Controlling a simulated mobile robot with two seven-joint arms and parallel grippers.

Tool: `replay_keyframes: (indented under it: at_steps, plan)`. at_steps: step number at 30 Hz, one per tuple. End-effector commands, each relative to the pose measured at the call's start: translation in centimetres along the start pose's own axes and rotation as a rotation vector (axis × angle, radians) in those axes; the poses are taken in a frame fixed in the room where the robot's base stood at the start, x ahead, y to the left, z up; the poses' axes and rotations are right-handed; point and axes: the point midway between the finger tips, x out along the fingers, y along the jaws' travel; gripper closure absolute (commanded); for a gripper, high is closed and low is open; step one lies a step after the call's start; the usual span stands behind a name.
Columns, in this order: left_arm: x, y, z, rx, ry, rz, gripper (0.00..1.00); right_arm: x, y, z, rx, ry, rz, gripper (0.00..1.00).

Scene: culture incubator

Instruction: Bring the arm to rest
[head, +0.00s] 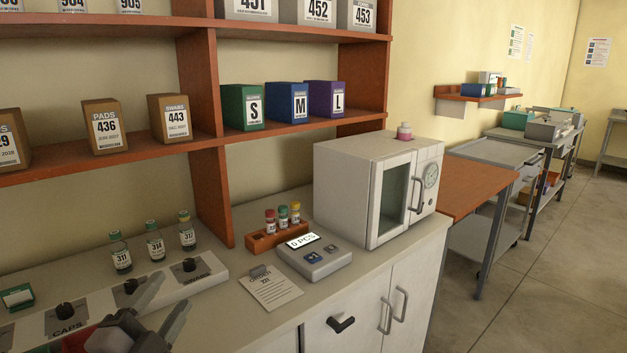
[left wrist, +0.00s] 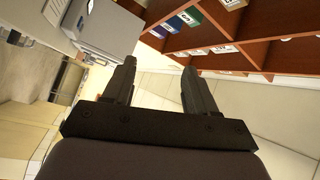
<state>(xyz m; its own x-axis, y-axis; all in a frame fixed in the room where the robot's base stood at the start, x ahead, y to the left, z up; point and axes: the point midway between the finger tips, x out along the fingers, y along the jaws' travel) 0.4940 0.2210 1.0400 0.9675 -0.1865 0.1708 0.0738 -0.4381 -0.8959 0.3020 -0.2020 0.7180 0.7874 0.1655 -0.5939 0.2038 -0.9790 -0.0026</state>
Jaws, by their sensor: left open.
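My left gripper (head: 161,310) is at the lower left of the head view, above the front of the counter. Its two fingers are apart with nothing between them. In the left wrist view the same gripper (left wrist: 157,85) shows both dark fingers spread and empty. The wrist view is tilted, with the shelf and the incubator beyond the fingers. My right gripper is in neither view.
A counter (head: 225,318) carries a white incubator (head: 345,190), a scale (head: 314,262), a rack of capped vials (head: 262,241), a clipboard (head: 270,289) and several vials at left. A wooden shelf (head: 205,120) stands behind.

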Motion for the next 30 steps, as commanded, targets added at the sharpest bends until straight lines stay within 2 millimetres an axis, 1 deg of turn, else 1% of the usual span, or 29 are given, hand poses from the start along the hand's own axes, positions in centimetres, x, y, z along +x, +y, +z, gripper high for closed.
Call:
replay_keyframes:
  at_steps: [1, 2, 3, 5, 6, 8, 9, 10, 12, 15, 19, 24, 25, 26, 27, 30]
  plan:
    - [-1.3, 1.6, 1.4, -0.100, -0.102, 0.045, 0.43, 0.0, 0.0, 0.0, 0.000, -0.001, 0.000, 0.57]
    - [-2.1, 2.5, 2.2, -0.153, -0.162, 0.071, 0.43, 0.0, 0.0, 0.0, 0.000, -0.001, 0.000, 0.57]
    - [-3.3, 3.7, 3.2, -0.223, -0.245, 0.109, 0.43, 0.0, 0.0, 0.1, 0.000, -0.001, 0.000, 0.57]
    - [-5.4, 5.7, 4.6, -0.325, -0.368, 0.170, 0.43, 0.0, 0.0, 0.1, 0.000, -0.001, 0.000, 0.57]
    - [-7.0, 7.1, 5.4, -0.390, -0.451, 0.214, 0.43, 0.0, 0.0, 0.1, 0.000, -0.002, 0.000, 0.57]
    - [-9.6, 9.2, 6.3, -0.484, -0.574, 0.283, 0.43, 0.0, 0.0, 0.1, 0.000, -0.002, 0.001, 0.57]
    - [-11.4, 10.5, 6.7, -0.541, -0.652, 0.329, 0.43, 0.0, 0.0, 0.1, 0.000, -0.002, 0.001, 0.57]
    - [-12.7, 11.4, 6.8, -0.579, -0.708, 0.364, 0.43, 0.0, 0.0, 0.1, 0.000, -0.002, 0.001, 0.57]
    - [-15.6, 13.2, 7.0, -0.655, -0.823, 0.435, 0.43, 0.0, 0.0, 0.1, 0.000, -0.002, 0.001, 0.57]
    - [-19.3, 15.1, 6.8, -0.739, -0.958, 0.527, 0.43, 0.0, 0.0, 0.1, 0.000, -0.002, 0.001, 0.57]
    - [-23.5, 16.8, 6.0, -0.822, -1.102, 0.629, 0.43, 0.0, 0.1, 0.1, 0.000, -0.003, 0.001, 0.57]
    - [-28.3, 18.1, 4.5, -0.906, -1.262, 0.754, 0.43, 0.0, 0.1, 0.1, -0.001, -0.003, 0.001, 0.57]
    - [-29.2, 18.3, 4.2, -0.920, -1.289, 0.776, 0.43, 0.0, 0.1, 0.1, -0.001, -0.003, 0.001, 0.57]
    - [-29.2, 18.6, 4.2, -0.925, -1.290, 0.778, 0.43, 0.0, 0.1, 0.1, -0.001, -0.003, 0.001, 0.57]
    - [-28.6, 19.0, 4.5, -0.926, -1.266, 0.765, 0.43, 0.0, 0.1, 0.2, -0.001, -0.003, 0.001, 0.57]
    - [-27.8, 20.0, 4.9, -0.936, -1.221, 0.742, 0.43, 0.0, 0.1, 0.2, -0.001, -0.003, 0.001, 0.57]
